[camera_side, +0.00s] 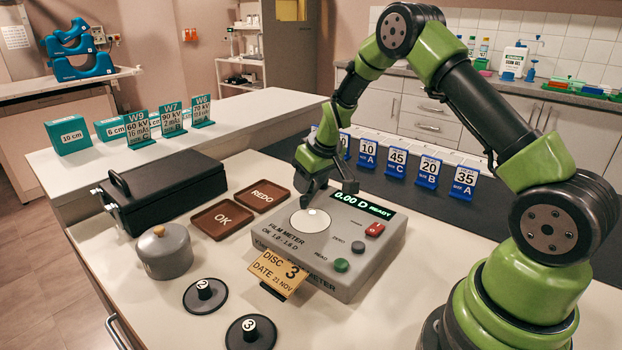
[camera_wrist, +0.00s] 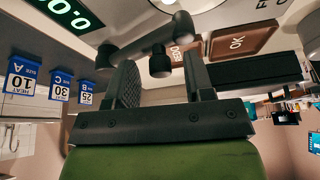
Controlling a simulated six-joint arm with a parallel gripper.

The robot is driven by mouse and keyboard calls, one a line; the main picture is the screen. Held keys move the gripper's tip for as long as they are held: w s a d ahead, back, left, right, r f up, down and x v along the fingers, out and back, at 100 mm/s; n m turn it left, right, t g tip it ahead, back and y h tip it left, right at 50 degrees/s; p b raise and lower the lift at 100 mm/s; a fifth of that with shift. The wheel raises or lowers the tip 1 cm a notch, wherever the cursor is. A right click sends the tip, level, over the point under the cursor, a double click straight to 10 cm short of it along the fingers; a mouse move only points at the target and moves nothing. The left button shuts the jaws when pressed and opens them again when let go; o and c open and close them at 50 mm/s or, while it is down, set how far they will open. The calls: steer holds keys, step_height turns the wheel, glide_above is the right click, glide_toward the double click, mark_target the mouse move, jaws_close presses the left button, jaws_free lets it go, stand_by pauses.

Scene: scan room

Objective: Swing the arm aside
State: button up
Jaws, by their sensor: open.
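My gripper (camera_side: 323,187) hangs over the back left of the grey film meter (camera_side: 345,268), near its round white plate (camera_side: 310,221). In the wrist view the two dark fingers (camera_wrist: 160,82) stand apart with nothing held between them. A dark arm with a round knob (camera_wrist: 160,62) crosses in front of the fingers there; whether they touch it cannot be told. The meter display (camera_side: 363,203) reads 0.00 D READY. Part of the green display (camera_wrist: 65,12) also shows in the wrist view.
Brown OK (camera_side: 222,220) and REDO (camera_side: 262,196) trays lie left of the meter, beside a black box (camera_side: 160,190). A grey pot (camera_side: 164,251), discs 2 (camera_side: 205,297) and 3 (camera_side: 250,333), and a DISC 3 card (camera_side: 278,273) are in front. Blue number cards (camera_side: 396,162) stand behind.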

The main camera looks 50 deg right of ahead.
jaws_close()
steer(key=shift+w, duration=0.1)
steer(key=shift+w+a+m+h, duration=0.2)
steer(key=shift+w+m+h, duration=0.15)
steer(key=shift+w+m, duration=0.4)
steer(key=shift+w+a+m+h, duration=0.15)
steer(key=shift+w+m+h, duration=0.3)
steer(key=shift+m, duration=0.5)
steer(key=shift+w+d+m+g+h, duration=0.15)
steer(key=shift+w+m+g+h, duration=0.15)
steer(key=shift+w+m, duration=0.65)
steer(key=shift+w+d+m+g+h, duration=0.1)
steer(key=shift+w+m+g+h, duration=0.15)
steer(key=shift+w+m, duration=0.65)
steer(key=shift+s+m, duration=0.2)
steer(key=shift+m, duration=0.15)
jaws_free()
steer(key=shift+r, duration=0.1)
